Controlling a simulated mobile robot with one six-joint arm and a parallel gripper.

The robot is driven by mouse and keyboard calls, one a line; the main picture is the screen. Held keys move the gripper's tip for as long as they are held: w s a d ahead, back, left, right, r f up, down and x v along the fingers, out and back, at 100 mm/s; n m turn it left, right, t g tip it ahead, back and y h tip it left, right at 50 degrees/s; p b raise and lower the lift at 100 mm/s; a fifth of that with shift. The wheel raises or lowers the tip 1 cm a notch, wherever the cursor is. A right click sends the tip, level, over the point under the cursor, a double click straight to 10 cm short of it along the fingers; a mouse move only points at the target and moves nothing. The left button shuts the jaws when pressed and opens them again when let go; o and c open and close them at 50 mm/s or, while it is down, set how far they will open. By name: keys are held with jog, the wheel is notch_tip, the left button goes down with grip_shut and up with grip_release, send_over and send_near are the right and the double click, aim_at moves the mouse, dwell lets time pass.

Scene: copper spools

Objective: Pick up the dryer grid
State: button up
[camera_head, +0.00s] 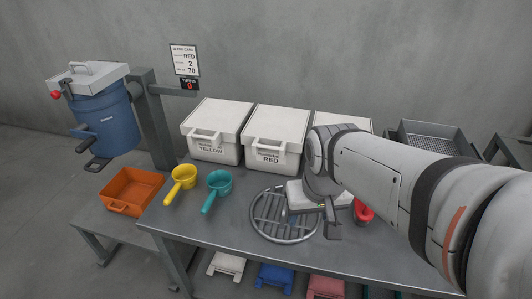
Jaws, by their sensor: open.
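A round metal grid (268,212) with parallel bars inside a ring, which looks like the dryer grid, lies flat on the grey metal table. My gripper (312,222) is open above the right part of this grid. One dark finger shows at its right side, and my gripper and wrist hide part of the grid's right side. I cannot tell whether the fingers touch it.
White lidded boxes labelled yellow (212,148) and red (270,157) stand behind. A yellow ladle (183,178), a teal ladle (219,182) and an orange bin (122,206) are left. A mesh basket (432,135) stands back right. A red item (363,211) is partly hidden by my arm.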

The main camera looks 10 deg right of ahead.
jog(key=shift+o, duration=0.3)
jog(key=w+f+m+g, duration=0.1)
jog(key=w+f, duration=0.3)
jog(key=w, duration=0.7)
jog(key=shift+w+f+m, duration=0.2)
jog(key=shift+w+m, duration=0.05)
jog(key=shift+m, duration=0.45)
jog(key=shift+m+g, duration=0.7)
jog(key=shift+m, duration=0.2)
jog(key=w+f, duration=0.3)
jog(key=w, duration=0.1)
jog(key=w+f, duration=0.3)
jog(key=f, duration=0.1)
jog(key=shift+w+b, duration=0.3)
jog(key=shift+w, duration=0.1)
jog(key=shift+w+f, duration=0.3)
jog(key=shift+f, duration=0.35)
jog(key=f, duration=0.7)
jog(key=shift+s+f, duration=0.15)
jog(key=shift+s, duration=0.05)
jog(key=shift+c, duration=0.5)
